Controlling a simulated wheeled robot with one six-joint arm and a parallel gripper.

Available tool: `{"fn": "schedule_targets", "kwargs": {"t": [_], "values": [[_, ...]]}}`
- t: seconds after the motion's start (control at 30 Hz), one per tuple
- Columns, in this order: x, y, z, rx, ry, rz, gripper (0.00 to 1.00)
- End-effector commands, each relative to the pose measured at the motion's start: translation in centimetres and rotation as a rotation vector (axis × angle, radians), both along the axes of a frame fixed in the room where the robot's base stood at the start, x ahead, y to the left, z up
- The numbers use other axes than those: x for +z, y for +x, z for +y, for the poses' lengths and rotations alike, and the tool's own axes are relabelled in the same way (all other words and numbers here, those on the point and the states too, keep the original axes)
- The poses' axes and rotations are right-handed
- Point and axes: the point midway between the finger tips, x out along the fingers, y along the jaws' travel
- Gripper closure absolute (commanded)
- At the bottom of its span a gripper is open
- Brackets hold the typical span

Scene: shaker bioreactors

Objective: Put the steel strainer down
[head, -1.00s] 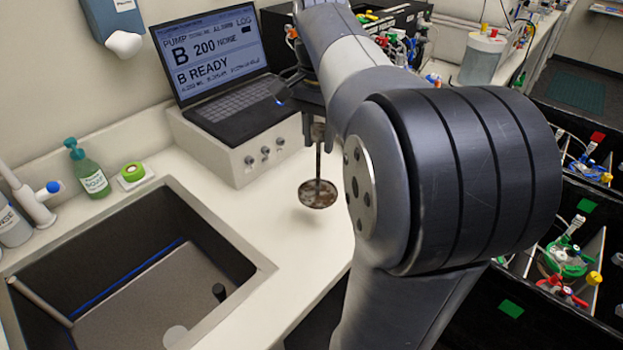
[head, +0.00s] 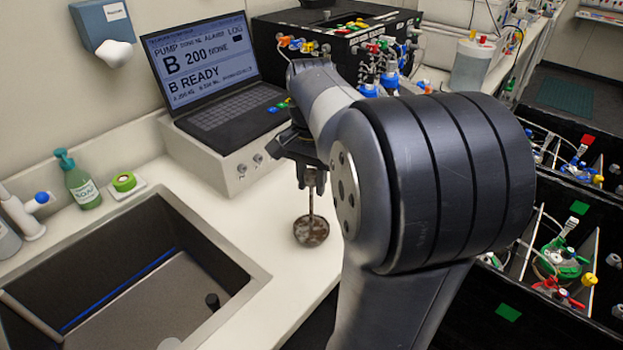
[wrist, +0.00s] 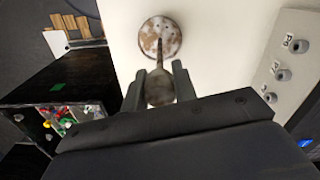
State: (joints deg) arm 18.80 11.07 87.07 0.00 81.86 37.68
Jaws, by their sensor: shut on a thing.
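The steel strainer (head: 311,231) has a round, brown-stained dished head on a thin upright stem. My gripper (head: 312,180) is shut on the upper end of its handle, with the head hanging below. In the wrist view the strainer's head (wrist: 160,38) shows beyond the fingers, over the pale worktop, and my gripper (wrist: 159,88) has a finger on each side of the handle. The head is over or on the worktop (head: 262,225) between the sink and my arm. I cannot tell whether it touches the surface.
A sink (head: 262,277) lies to the left, with a green soap bottle (head: 80,183) behind it. A laptop (head: 215,95) on a white box with knobs (head: 205,160) stands behind the strainer. Black bins (head: 540,290) with bioreactor vessels are at right.

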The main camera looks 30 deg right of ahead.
Motion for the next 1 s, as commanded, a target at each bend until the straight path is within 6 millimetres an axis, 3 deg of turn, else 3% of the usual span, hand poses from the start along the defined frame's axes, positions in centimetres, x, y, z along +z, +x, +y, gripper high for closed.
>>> {"fn": "schedule_targets", "kwargs": {"t": [0.3, 0.63, 0.77, 1.0], "values": [[-0.1, 0.0, 0.0, 0.0, 0.0, 0.0, 0.52], [0.7, 0.1, 0.0, 0.0, -0.001, -0.002, 0.52], [2.7, 0.1, 0.0, 0.0, -0.001, -0.003, 0.52], [8.1, 0.1, 0.0, 0.0, -0.002, -0.005, 0.52]]}}
